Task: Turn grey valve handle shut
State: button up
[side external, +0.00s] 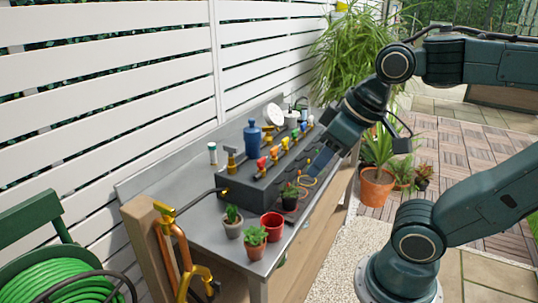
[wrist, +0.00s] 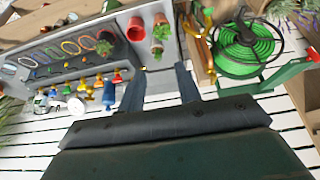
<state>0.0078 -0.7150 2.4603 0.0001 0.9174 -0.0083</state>
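A dark grey manifold block (side external: 262,180) on the bench carries a row of brass valves with coloured handles, red, orange, yellow and blue among them. Behind its near end stands a brass fitting with a dark grey crossbar handle (side external: 231,150), the only clearly grey handle I make out; its exact angle is too small to tell. I cannot pick it out in the wrist view. My gripper (wrist: 160,68) is open, with nothing between its fingers. In the side view my gripper (side external: 321,159) hangs near the bench's front side, apart from the grey handle.
A blue canister (side external: 252,136) and a white round disc (side external: 275,115) stand behind the valves. A red pot (side external: 271,225) and small potted plants (side external: 255,238) stand at the near end. Brass pipes (side external: 178,245) and a green hose reel (side external: 60,280) are at the left.

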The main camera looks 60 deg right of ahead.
jog(key=w+d+r+g, duration=0.1)
jog(key=w+d+r, duration=0.1)
jog(key=w+r, duration=0.55)
jog(key=g, duration=0.4)
send_over(230, 146)
notch_tip(230, 146, down, 6)
jog(key=r, duration=0.1)
jog(key=shift+d+f, duration=0.15)
jog(key=shift+f, duration=0.4)
jog(key=shift+f, duration=0.15)
jog(key=shift+f, duration=6.75)
grip_shut()
